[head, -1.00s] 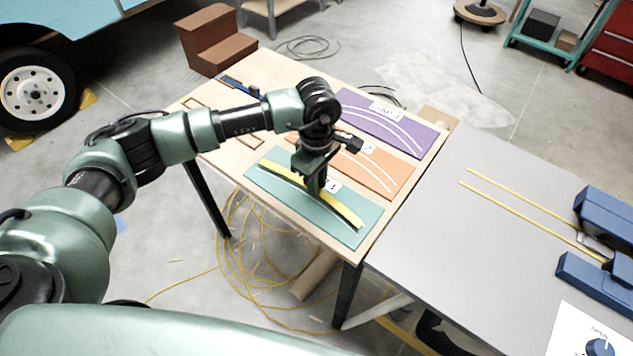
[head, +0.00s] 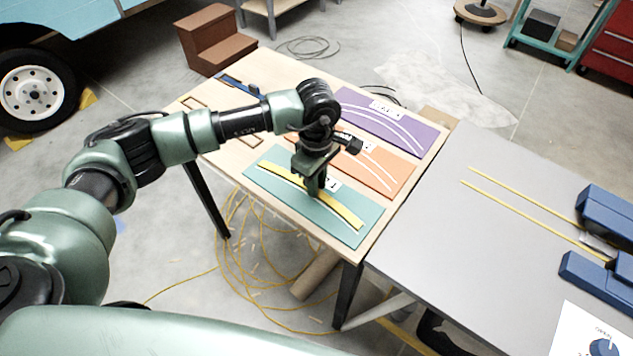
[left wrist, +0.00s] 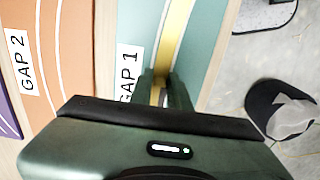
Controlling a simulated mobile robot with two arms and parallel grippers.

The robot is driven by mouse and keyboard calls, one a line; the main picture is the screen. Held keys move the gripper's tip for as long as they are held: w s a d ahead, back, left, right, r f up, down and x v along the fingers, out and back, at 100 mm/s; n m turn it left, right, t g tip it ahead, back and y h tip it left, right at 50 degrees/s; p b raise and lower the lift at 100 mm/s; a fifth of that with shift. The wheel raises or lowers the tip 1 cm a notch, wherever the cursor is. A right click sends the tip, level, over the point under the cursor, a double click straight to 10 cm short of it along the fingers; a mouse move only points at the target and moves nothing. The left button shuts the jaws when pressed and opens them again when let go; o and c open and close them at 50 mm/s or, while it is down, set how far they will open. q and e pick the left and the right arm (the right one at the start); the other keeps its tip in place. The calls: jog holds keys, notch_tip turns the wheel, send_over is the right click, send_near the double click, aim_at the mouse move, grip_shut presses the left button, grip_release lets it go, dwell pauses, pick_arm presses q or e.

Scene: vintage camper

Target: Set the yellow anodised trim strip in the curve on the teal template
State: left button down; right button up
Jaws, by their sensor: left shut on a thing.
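The yellow trim strip (head: 343,211) is bent in a gentle arc and lies along the white curve lines of the teal template (head: 351,235), marked GAP 1. My left gripper (head: 316,192) is shut on the strip near its middle, from above. In the left wrist view the fingers (left wrist: 160,92) close around the strip (left wrist: 176,35) over the teal board (left wrist: 203,40). I cannot tell whether the strip rests fully flat on the template. The gripper hides the strip's middle. My right gripper is not in view.
Behind the teal template lie an orange template (head: 385,181) and a purple one (head: 411,138). On the grey table (head: 440,235) to the right are straight yellow strips (head: 520,195) and a blue device (head: 590,275). A loose cable (head: 240,270) lies on the floor.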

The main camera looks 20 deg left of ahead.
pick_arm(q)
jog(key=shift+f, duration=0.25)
jog(key=c, duration=1.3)
grip_release()
jog(key=shift+o, duration=0.2)
jog(key=shift+r, duration=0.15)
notch_tip(320, 180, up, 6)
jog(key=shift+r+b, duration=0.1)
jog(key=shift+b, duration=0.9)
jog(key=shift+r, duration=0.7)
jog(key=shift+s, duration=0.1)
